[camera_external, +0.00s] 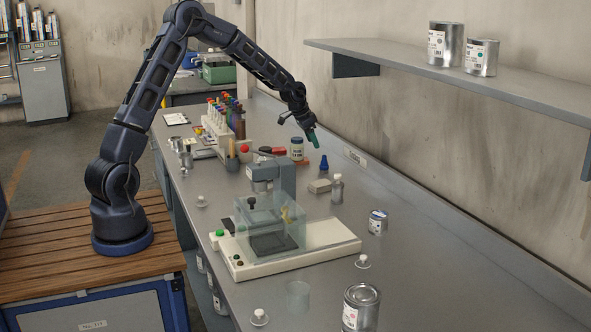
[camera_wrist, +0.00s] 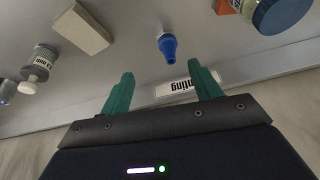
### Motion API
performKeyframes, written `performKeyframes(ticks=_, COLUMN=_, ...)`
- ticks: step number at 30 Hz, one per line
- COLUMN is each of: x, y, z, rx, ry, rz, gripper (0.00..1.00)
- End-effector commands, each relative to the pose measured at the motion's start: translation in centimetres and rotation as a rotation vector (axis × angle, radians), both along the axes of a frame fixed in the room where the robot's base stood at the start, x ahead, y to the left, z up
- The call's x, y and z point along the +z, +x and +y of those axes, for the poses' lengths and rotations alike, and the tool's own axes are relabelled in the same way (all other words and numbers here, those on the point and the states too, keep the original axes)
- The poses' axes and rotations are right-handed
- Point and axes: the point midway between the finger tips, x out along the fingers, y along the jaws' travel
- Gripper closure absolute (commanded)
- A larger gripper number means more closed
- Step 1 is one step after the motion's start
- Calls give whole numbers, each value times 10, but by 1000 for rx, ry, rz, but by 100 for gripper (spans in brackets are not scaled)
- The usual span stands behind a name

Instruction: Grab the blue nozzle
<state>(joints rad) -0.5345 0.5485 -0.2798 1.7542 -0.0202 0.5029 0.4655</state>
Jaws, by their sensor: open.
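The blue nozzle (camera_external: 324,162) stands on the grey bench near the wall side, a small blue cone with a wider base. In the wrist view the blue nozzle (camera_wrist: 167,47) shows beyond the fingertips, roughly centred between them. My gripper (camera_external: 313,138) is above the bench, up and slightly left of the nozzle in the external view, not touching it. Its two green fingers are spread apart with nothing between them, as the wrist view of my gripper (camera_wrist: 160,78) shows.
A beige block (camera_external: 319,186) and a small grey bottle (camera_external: 337,189) stand near the nozzle. A jar with a blue lid (camera_external: 297,149) and a red-handled item (camera_external: 272,151) are close behind. A machine with a clear guard (camera_external: 270,228) stands nearer. A wall shelf (camera_external: 420,70) overhangs at right.

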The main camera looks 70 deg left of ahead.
Motion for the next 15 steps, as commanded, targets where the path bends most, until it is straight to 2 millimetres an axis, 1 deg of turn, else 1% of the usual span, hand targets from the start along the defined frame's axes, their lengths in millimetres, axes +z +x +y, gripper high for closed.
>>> performKeyframes(ticks=1, x=-10, y=4, z=7, rx=2, ry=-5, rz=0, gripper=37)
performKeyframes(ticks=5, x=-22, y=11, z=15, rx=3, ry=-11, rz=-5, gripper=37)
performKeyframes(ticks=11, x=-33, y=17, z=16, rx=3, ry=-12, rz=-7, gripper=37)
performKeyframes(ticks=15, x=-50, y=23, z=15, rx=2, ry=-12, rz=-5, gripper=37)
